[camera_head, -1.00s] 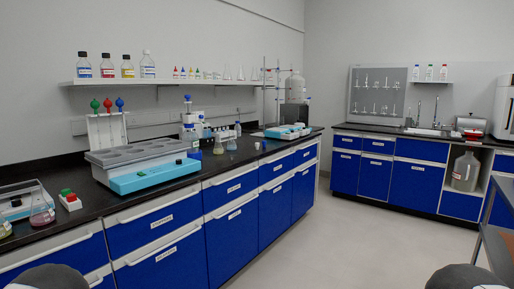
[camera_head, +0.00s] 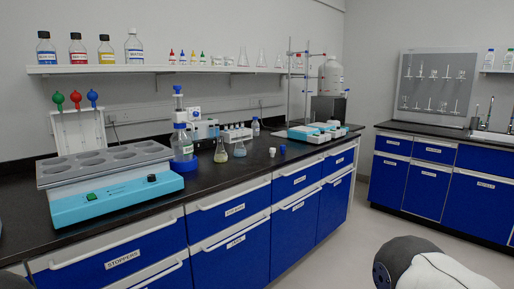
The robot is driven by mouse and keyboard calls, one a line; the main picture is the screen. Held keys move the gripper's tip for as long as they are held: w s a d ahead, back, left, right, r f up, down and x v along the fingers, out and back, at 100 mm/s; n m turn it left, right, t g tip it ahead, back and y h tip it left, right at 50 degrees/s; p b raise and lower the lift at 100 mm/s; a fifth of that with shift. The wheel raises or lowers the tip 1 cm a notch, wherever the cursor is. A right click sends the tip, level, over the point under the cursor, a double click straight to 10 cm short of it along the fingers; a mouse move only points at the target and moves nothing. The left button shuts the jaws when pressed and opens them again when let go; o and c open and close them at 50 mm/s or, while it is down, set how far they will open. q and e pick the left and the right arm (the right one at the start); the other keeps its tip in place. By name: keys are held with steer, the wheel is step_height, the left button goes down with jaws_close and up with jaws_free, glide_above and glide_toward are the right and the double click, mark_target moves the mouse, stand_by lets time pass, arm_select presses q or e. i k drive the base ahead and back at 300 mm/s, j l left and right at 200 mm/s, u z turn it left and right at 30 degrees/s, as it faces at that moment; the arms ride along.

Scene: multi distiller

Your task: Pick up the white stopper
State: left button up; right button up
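A small white object (camera_head: 272,152), which looks like the white stopper, stands on the black bench top near its front edge, right of the flasks. A small blue-and-white piece (camera_head: 282,148) stands just beside it. Both are too small to make out in detail. Neither of my grippers is in view.
A blue heating bath (camera_head: 120,195) fills the left of the bench. Blue drawers (camera_head: 230,250) line the front, one labelled STOPPERS (camera_head: 118,262). A second bench (camera_head: 440,143) stands right. Floor (camera_head: 345,260) is clear.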

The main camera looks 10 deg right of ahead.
mark_target(272, 150)
steer(key=i+l+u, duration=0.25)
steer(key=i+l, duration=0.2)
steer(key=l, duration=0.2)
steer(key=i+l+u, duration=0.3)
steer(key=l, duration=0.4)
steer(key=i, duration=0.1)
